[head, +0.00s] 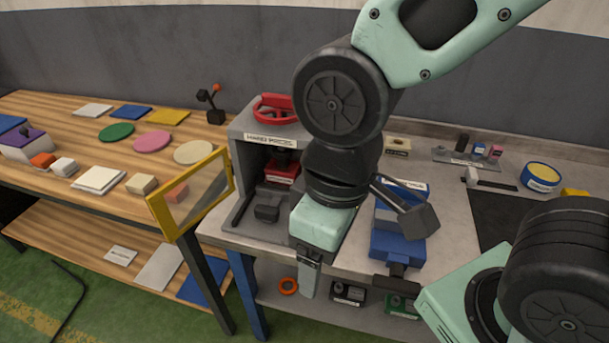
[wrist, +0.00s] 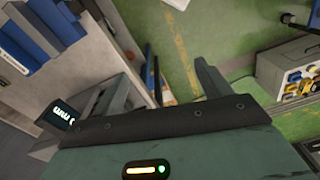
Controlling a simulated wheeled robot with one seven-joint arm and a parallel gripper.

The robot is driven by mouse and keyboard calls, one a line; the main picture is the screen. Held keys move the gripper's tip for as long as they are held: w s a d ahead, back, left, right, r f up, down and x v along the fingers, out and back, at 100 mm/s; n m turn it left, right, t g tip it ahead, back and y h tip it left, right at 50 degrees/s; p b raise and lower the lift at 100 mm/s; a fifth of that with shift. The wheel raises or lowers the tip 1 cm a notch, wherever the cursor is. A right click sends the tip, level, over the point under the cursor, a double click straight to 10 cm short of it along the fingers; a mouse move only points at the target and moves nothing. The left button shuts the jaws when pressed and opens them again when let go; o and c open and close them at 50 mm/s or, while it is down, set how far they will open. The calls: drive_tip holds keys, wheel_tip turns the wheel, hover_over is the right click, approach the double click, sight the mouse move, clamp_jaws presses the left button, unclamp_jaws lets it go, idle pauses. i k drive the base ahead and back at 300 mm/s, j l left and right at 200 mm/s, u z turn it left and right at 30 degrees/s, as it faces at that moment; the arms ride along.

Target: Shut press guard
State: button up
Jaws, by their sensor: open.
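The hand press (head: 248,150) is a grey housing with a red handwheel (head: 275,110) on top, standing at the left end of the grey bench. Its guard (head: 190,195), a yellow frame with a clear pane, stands swung open to the left of the press, so the press front is uncovered. My gripper (head: 309,278) points down near the bench's front edge, right of the press and apart from the guard. In the wrist view my gripper (wrist: 172,80) has its two fingers spread, with nothing held between them. The guard is not clearly seen there.
A blue vise (head: 395,240) stands on the bench just right of my gripper. The wooden table (head: 60,110) at left holds several coloured discs and blocks, close behind the guard. Green floor (head: 130,315) lies open in front.

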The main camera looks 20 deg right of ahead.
sight(161, 212)
drive_tip(key=i+j+z, duration=0.1)
drive_tip(key=z, duration=0.55)
drive_tip(key=i+j+z, duration=0.1)
drive_tip(key=j+z, duration=0.2)
drive_tip(key=j, duration=0.4)
drive_tip(key=j+z, duration=0.3)
drive_tip(key=j, duration=0.4)
drive_tip(key=j+z, duration=0.1)
drive_tip(key=j, duration=1.35)
drive_tip(key=k+l+u, duration=0.1)
drive_tip(key=l+u, duration=0.15)
drive_tip(key=k+l+u, duration=0.2)
drive_tip(key=l, duration=0.2)
drive_tip(key=k+l+u, duration=0.1)
drive_tip(key=l+u, duration=0.15)
drive_tip(key=l, duration=0.1)
